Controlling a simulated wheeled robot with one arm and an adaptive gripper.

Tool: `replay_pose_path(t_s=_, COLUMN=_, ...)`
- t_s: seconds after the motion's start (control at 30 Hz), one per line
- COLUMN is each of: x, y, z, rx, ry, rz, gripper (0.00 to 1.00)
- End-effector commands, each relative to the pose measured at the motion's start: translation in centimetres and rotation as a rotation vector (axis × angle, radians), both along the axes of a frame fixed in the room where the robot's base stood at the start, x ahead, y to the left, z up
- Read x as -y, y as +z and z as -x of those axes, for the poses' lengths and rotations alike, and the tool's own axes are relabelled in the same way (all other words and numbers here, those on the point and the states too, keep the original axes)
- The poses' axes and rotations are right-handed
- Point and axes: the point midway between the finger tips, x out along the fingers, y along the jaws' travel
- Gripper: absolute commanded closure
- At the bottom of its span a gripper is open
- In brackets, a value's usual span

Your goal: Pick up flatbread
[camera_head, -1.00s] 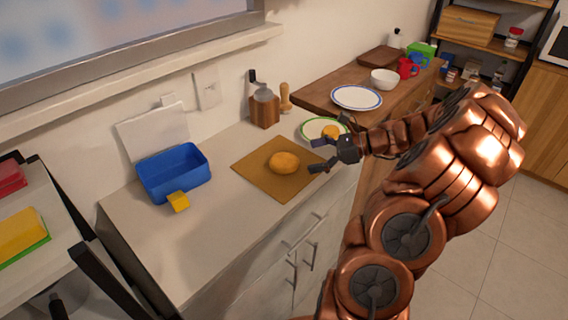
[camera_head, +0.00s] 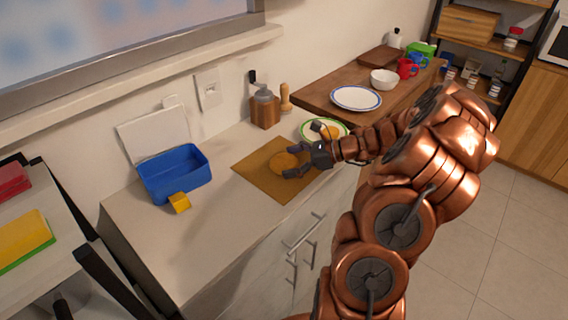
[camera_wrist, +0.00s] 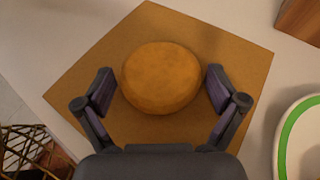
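The flatbread (camera_head: 284,161) is a round, golden-brown piece lying on a brown square board (camera_head: 262,183) on the counter. In the wrist view the flatbread (camera_wrist: 161,78) lies near the middle of the board (camera_wrist: 150,22). My gripper (camera_head: 291,161) is at the flatbread's right side in the head view and partly covers it. In the wrist view my gripper (camera_wrist: 160,88) is open, with one finger on each side of the flatbread's near part. Small gaps show between the fingers and the bread. The height of the fingertips above the board is hard to tell.
A green-rimmed plate (camera_head: 310,128) with a yellow item stands just behind my gripper. A wooden grinder (camera_head: 265,110) stands behind the board. A blue bin (camera_head: 176,174) and a yellow block (camera_head: 180,203) are to the left. A blue-rimmed plate (camera_head: 356,98) lies on the raised wooden counter.

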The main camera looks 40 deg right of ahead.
Motion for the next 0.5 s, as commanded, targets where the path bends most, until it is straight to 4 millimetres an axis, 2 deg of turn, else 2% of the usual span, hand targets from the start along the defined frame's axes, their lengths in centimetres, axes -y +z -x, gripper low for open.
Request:
replay_pose_path(t_s=0.07, x=0.0, y=0.01, z=0.0, rx=0.0, ry=0.0, rz=0.0, gripper=0.18)
replay_pose_path(t_s=0.4, x=0.01, y=0.03, z=0.01, rx=0.0, ry=0.0, rz=0.0, gripper=0.53)
replay_pose_path(t_s=0.5, x=0.01, y=0.04, z=0.0, rx=0.001, ry=0.0, rz=-0.001, gripper=0.55)
